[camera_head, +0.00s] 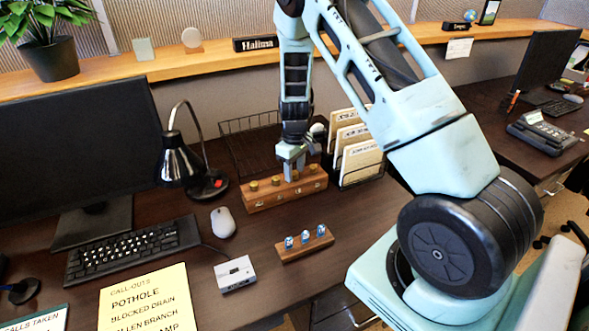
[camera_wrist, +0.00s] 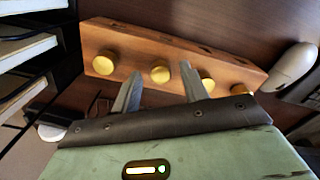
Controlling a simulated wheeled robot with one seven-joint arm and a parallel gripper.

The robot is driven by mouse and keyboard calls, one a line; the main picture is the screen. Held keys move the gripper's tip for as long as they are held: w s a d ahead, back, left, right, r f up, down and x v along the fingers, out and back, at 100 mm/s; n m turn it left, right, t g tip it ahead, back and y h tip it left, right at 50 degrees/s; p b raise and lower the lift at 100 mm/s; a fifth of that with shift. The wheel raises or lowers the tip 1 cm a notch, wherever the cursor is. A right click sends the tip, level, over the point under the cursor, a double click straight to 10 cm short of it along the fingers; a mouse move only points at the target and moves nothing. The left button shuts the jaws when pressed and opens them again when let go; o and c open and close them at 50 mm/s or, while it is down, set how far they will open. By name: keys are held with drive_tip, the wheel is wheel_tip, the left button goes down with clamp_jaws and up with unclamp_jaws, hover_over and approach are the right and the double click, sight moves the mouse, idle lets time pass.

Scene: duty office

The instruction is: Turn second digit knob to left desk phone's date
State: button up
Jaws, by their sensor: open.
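In the wrist view my open gripper (camera_wrist: 157,82) has one finger on each side of a brass knob (camera_wrist: 160,71). I cannot tell whether the fingers touch it. The other knobs (camera_wrist: 105,62) are outside the fingers. I cannot make out a date display on the left desk.
A smaller wooden block with blue-topped pieces (camera_head: 305,244) and a white device (camera_head: 235,274) stand in front. A mouse (camera_head: 223,222), lamp (camera_head: 180,162) and keyboard (camera_head: 133,247) are left. A file rack (camera_head: 357,150) stands close right. A phone (camera_head: 541,133) is on the right desk.

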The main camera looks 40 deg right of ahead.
drive_tip(key=shift+f, duration=0.2)
clamp_jaws()
drive_tip(key=shift+m, duration=0.3)
drive_tip(key=m+p, duration=0.1)
drive_tip(key=m, duration=0.8)
drive_tip(key=shift+m+p, duration=0.3)
drive_tip(key=shift+m, duration=0.1)
drive_tip(key=shift+m+p, duration=0.35)
drive_tip(key=shift+m, duration=1.55)
